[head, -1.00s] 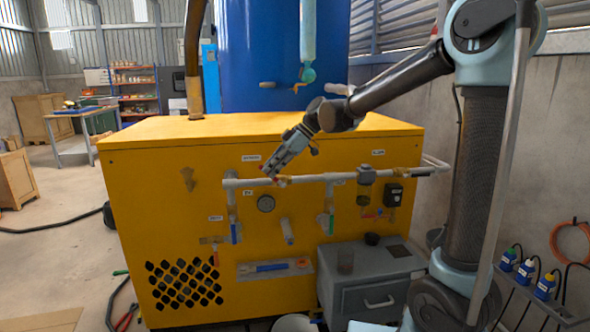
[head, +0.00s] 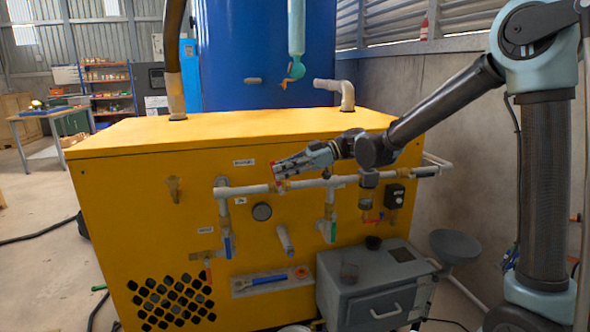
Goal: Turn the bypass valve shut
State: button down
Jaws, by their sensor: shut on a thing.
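A valve (head: 281,187) sits on the upper grey pipe (head: 305,183) on the front of the yellow cabinet, with a small white label (head: 244,162) up and left of it. The label is too small to read with certainty; I take this valve as the bypass valve. My gripper (head: 278,171) is at this valve, just above the pipe, reaching in from the right nearly level. It is shut on the valve's handle, which is mostly hidden by the fingers. A bit of red shows at the fingertips.
Below hang a blue-handled valve (head: 227,246), a green-handled valve (head: 333,231) and a round gauge (head: 262,212). A tool shelf (head: 272,281) juts out lower down. A grey drawer box (head: 375,288) stands at the front right, beside a round grey stool (head: 455,246).

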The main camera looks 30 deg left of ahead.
jog(key=shift+w, duration=0.15)
dwell(0.4)
jog(key=c, duration=2)
grip_release()
jog(key=shift+c, duration=0.2)
jog(key=shift+d, duration=0.1)
jog(key=v, duration=1.2)
jog(key=shift+f, duration=0.3)
jog(key=shift+w, duration=0.1)
